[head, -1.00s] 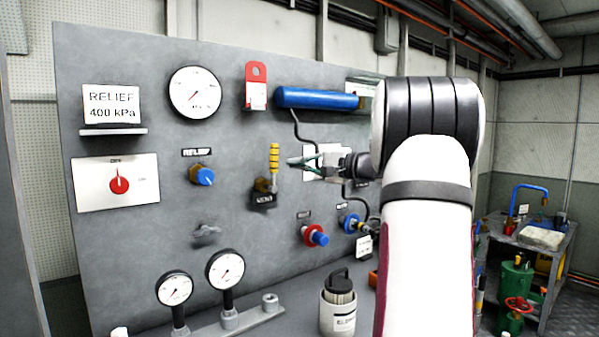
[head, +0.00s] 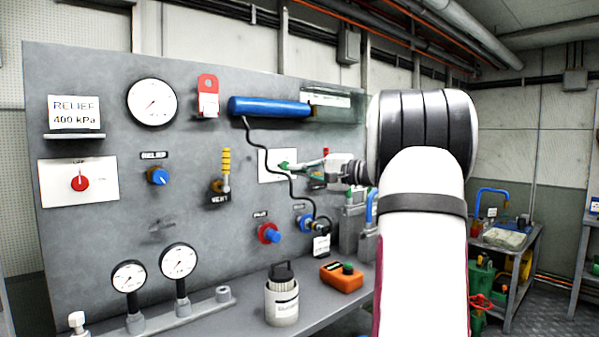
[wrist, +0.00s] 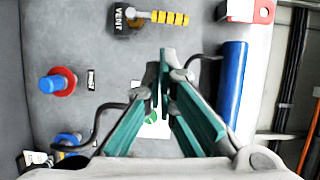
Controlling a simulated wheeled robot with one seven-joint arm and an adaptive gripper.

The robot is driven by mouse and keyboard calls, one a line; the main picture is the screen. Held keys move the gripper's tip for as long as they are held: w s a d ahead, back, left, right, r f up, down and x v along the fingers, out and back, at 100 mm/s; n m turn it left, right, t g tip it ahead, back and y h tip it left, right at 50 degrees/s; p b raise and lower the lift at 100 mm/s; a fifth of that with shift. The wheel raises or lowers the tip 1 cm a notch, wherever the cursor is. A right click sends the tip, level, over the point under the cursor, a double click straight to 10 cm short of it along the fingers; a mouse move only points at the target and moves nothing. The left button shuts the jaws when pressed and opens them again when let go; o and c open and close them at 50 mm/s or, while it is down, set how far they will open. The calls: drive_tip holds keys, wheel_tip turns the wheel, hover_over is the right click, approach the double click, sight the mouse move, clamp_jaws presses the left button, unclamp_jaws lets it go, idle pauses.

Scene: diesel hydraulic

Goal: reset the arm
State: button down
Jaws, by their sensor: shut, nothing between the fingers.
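My arm rises at the right of the head view, with its white and black links in front of the panel. My gripper (head: 294,167) reaches left in front of the grey panel (head: 115,225). In the wrist view my gripper (wrist: 165,56) has its two green fingers brought together at the tips, with nothing between them. The vent valve (wrist: 155,17), with its yellow handle, lies beyond the tips; it also shows in the head view (head: 226,170). A white plate with a green part (wrist: 152,122) is partly hidden behind the fingers.
A blue cylinder (head: 270,107) is mounted on the panel, with a black hose hanging below. Red and blue knobs (head: 269,233) sit lower. A white canister (head: 282,302) and an orange box (head: 341,277) stand on the bench. A cart (head: 505,240) stands at right.

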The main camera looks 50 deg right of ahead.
idle(0.5)
drive_tip(key=s+a+f+n+g+y+p, duration=0.1)
drive_tip(key=a+f+n+g+y+p, duration=0.2)
drive_tip(key=a, duration=1.3)
drive_tip(key=s+a+f+n+g, duration=0.1)
drive_tip(key=s+a+n+g, duration=0.35)
drive_tip(key=a, duration=1.05)
drive_tip(key=s+a+f+n+g+h+p, duration=0.2)
drive_tip(key=s+a+f+g, duration=0.25)
drive_tip(key=s+a, duration=0.55)
drive_tip(key=s+a+f+n+g+h+p, duration=0.1)
drive_tip(key=s+f+n+h, duration=0.3)
drive_tip(key=s, duration=0.9)
drive_tip(key=shift+a+f+n+p, duration=0.45)
drive_tip(key=shift+f+n+p, duration=0.1)
drive_tip(key=shift+n+p, duration=0.3)
